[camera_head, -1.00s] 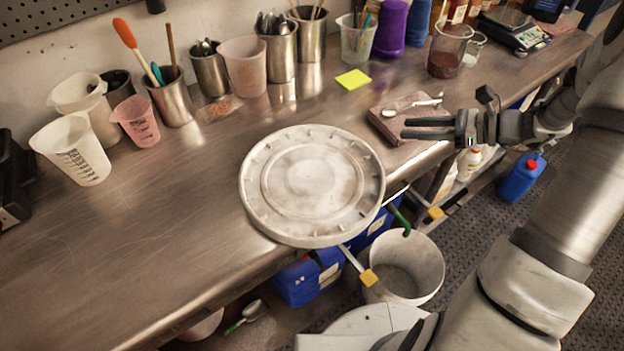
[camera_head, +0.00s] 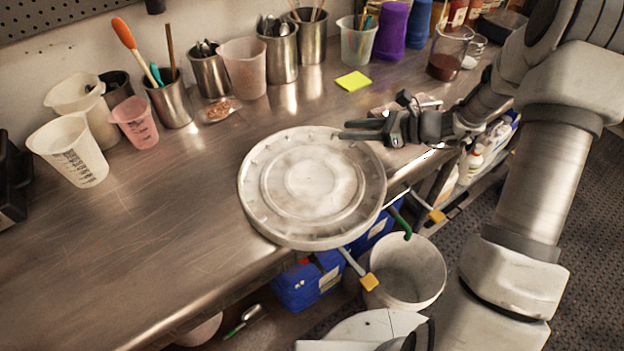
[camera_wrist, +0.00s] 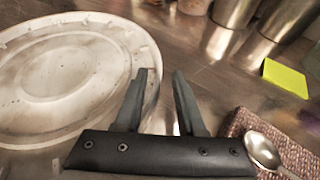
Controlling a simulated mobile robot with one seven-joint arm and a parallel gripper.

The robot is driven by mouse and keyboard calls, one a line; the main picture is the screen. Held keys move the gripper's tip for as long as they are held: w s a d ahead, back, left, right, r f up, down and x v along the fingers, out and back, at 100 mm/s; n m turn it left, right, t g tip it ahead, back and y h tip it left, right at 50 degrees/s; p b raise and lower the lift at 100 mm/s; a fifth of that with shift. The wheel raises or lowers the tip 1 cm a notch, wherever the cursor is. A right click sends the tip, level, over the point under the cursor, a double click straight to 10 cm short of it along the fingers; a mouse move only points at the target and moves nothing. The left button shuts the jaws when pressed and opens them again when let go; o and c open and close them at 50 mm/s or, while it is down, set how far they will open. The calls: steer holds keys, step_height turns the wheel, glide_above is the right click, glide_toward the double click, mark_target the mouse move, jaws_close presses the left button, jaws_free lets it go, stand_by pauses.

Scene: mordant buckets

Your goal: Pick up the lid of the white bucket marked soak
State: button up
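A large round white lid (camera_head: 312,182) with a notched rim lies flat on the metal bench, its front edge overhanging the bench edge. It fills the left of the wrist view (camera_wrist: 60,80). No "soak" mark is readable on it. My gripper (camera_head: 350,130) is just above the lid's far right rim in the head view. In the wrist view my gripper (camera_wrist: 162,78) has its two fingers apart with nothing between them, beside the lid's right rim. An open white bucket (camera_head: 412,270) stands on the floor below the bench edge, without a lid on it.
A yellow note (camera_head: 353,81) lies behind. Cups and steel canisters (camera_head: 168,98) line the back. The bench left of the lid is clear. Blue containers (camera_head: 308,282) stand underneath.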

steer(key=shift+x, duration=1.1)
steer(key=shift+d, duration=0.1)
jaws_close()
stand_by(0.4)
